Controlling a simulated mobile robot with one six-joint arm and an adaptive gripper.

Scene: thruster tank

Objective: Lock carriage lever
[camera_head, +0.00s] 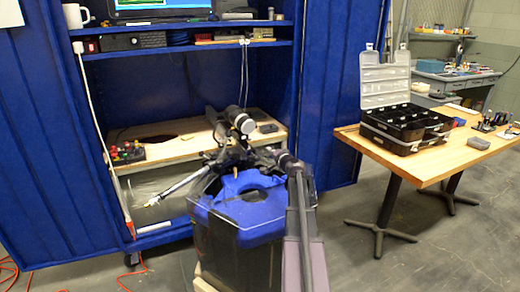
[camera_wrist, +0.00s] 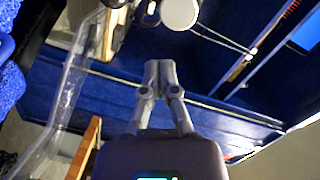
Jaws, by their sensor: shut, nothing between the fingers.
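My gripper (camera_wrist: 160,68) is shut and empty, its two grey fingers together in the wrist view. In the head view the end of my arm is among dark parts in front of the wooden board, and the fingers are hard to make out. A dark cylinder with a pale round end (camera_head: 241,122) sits on a carriage rail (camera_head: 214,122) above the board. The pale round end also shows in the wrist view (camera_wrist: 180,13), beyond the fingertips and apart from them. I cannot make out the carriage lever or its position.
The wooden board (camera_head: 188,150) lies over a clear tank (camera_head: 158,185) inside the blue cabinet (camera_head: 45,130). The tank's clear wall (camera_wrist: 72,85) shows left in the wrist view. A shelf (camera_head: 190,46) is above. A table (camera_head: 440,165) with a black organizer case (camera_head: 405,128) stands right.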

